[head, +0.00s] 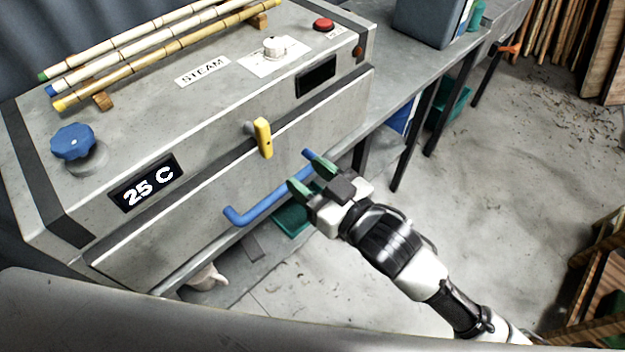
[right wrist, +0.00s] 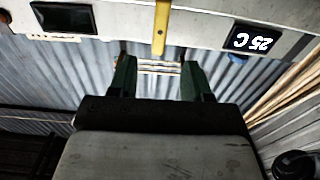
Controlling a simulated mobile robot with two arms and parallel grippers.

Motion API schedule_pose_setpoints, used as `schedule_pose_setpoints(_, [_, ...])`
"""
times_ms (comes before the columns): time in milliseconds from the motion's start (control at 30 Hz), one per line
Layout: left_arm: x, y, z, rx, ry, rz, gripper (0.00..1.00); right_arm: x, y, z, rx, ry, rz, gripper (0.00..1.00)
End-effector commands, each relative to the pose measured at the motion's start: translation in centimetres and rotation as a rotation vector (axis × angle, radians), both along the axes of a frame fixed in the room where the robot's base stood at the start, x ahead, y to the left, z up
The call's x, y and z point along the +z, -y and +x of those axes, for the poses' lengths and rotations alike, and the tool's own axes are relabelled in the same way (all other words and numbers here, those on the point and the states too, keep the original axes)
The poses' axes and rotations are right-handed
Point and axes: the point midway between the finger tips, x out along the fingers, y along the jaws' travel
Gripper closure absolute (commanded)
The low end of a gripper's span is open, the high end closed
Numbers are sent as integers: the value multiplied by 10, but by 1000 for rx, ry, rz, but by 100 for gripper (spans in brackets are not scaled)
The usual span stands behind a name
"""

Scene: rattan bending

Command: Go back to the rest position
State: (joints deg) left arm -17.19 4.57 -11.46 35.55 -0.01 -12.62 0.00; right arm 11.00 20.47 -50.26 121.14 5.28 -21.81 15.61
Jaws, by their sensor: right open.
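My right gripper (head: 306,177) is open, with green fingertips, in front of the steam box's front panel. The blue handle bar (head: 262,206) runs along the lower front of the box, and the fingertips are close to it in the head view; I cannot tell whether they touch. In the right wrist view the open green fingers (right wrist: 154,78) show apart, with nothing seen held between them. The yellow latch (head: 263,138) hangs on the box front and also shows in the wrist view (right wrist: 161,28). My left gripper is not in view.
The grey steam box (head: 215,115) shows 25 C, with a blue knob (head: 72,142), a red button (head: 323,25) and several rattan poles (head: 160,48) on top. A grey bin (head: 425,22) stands behind on the bench. Concrete floor (head: 470,190) lies open at right; wooden pieces (head: 600,260) stand at far right.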

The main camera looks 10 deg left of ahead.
Motion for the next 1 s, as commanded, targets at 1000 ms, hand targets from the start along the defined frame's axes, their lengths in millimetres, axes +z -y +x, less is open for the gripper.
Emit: schedule_pose_setpoints(1000, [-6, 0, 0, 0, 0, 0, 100, -160, 60, 57, -241, -220, -188, 51])
